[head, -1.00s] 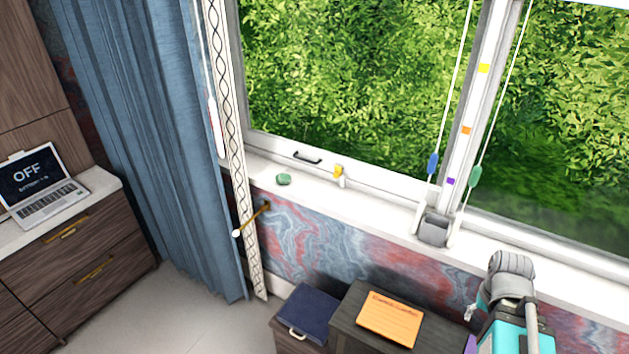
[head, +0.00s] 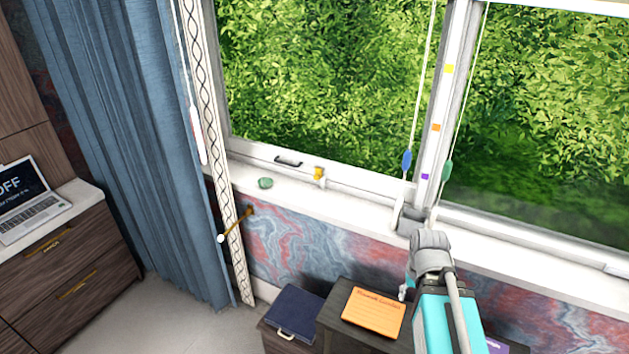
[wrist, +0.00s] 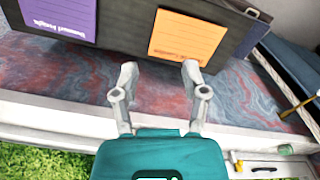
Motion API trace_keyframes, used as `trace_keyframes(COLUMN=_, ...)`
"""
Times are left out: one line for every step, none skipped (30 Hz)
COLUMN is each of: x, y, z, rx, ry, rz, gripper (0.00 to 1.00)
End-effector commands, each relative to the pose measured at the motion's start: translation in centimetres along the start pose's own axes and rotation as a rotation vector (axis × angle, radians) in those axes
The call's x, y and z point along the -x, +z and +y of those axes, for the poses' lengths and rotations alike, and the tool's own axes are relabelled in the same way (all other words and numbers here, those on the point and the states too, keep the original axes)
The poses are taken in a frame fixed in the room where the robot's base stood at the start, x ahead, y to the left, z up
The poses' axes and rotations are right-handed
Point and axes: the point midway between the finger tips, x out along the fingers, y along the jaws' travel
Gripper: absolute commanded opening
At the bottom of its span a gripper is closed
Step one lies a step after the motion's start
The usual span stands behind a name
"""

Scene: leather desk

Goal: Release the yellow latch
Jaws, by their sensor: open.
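The yellow latch (head: 319,174) is a small piece on the lower window frame in the head view, right of a black handle (head: 288,161). The yellow latch also shows small at the lower right of the wrist view (wrist: 233,157). My gripper (wrist: 159,75) is open and empty, its two grey fingers apart over the wall and dark cabinet below the sill. It is well away from the latch, to its right and lower in the head view. In the head view my arm hides most of the fingers.
Blind cords with blue (head: 406,161) and green (head: 446,171) tassels hang to the right. A cabinet with an orange note (head: 373,312) stands below. A yellow rod (head: 237,225) juts from the wall.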

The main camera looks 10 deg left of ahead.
Motion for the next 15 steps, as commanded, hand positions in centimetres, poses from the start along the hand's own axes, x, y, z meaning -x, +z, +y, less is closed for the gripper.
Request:
trace_keyframes(x=0.0, y=0.0, z=0.0, rx=0.000, ry=0.000, rz=0.000, gripper=0.57)
trace_keyframes(x=0.0, y=0.0, z=0.0, rx=0.000, ry=0.000, rz=0.000, gripper=0.57)
trace_keyframes(x=0.0, y=0.0, z=0.0, rx=0.000, ry=0.000, rz=0.000, gripper=0.57)
trace_keyframes(x=0.0, y=0.0, z=0.0, rx=0.000, ry=0.000, rz=0.000, gripper=0.57)
trace_keyframes(x=0.0, y=0.0, z=0.0, rx=0.000, ry=0.000, rz=0.000, gripper=0.59)
trace_keyframes(x=0.0, y=0.0, z=0.0, rx=0.000, ry=0.000, rz=0.000, gripper=0.66)
trace_keyframes(x=0.0, y=-0.1, z=0.0, rx=0.000, ry=0.001, rz=0.001, gripper=0.67)
trace_keyframes(x=-0.1, y=-0.1, z=0.0, rx=0.001, ry=0.003, rz=0.001, gripper=0.67)
trace_keyframes(x=-0.2, y=-0.3, z=0.0, rx=0.002, ry=0.007, rz=0.003, gripper=0.67)
trace_keyframes(x=-0.3, y=-0.5, z=0.0, rx=0.003, ry=0.011, rz=0.006, gripper=0.67)
trace_keyframes(x=-0.5, y=-0.8, z=0.0, rx=0.005, ry=0.018, rz=0.009, gripper=0.67)
trace_keyframes(x=-0.7, y=-1.2, z=0.0, rx=0.008, ry=0.030, rz=0.015, gripper=0.67)
trace_keyframes(x=-1.0, y=-1.6, z=0.0, rx=0.010, ry=0.041, rz=0.020, gripper=0.67)
trace_keyframes(x=-1.2, y=-2.1, z=0.0, rx=0.013, ry=0.054, rz=0.026, gripper=0.67)
trace_keyframes(x=-1.6, y=-2.9, z=-0.5, rx=0.024, ry=0.075, rz=0.036, gripper=0.67)
